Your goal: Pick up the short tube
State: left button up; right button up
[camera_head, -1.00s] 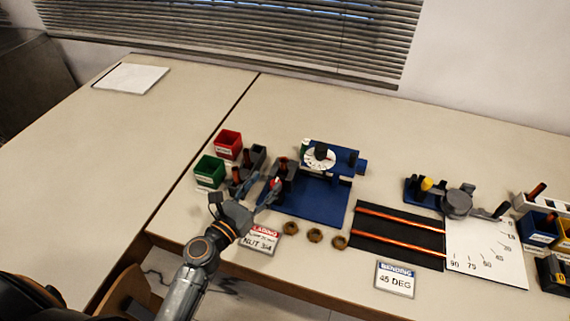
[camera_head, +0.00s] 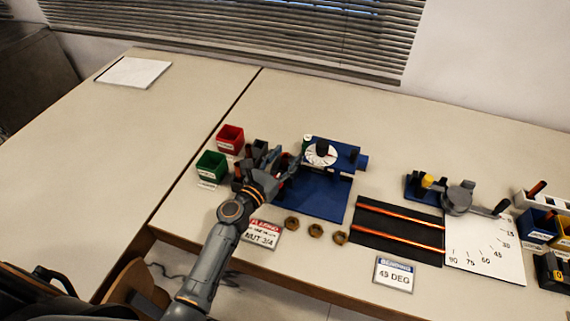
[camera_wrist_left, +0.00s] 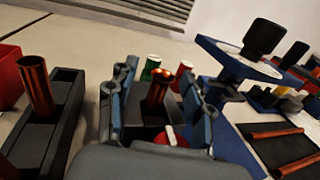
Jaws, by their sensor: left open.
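A short copper tube (camera_wrist_left: 158,88) stands upright in a dark holder in the left wrist view. My left gripper (camera_wrist_left: 159,104) is open, with its blue-grey fingers on either side of this tube. I cannot tell whether either finger touches it. In the head view my left gripper (camera_head: 270,168) is over the tube holders and hides most of them and the tube. A second short copper tube (camera_wrist_left: 38,88) stands in a grey holder (camera_wrist_left: 66,112) to the left of the fingers. My right gripper is not in view.
A red bin (camera_head: 230,139) and a green bin (camera_head: 211,166) stand left of the gripper. A blue gauge rig (camera_head: 320,197) with a white dial (camera_head: 319,153) is to the right. Brass nuts (camera_head: 315,230) lie in front. Long copper tubes lie on a black mat (camera_head: 399,233).

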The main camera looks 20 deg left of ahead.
pick_arm(q)
grip_shut()
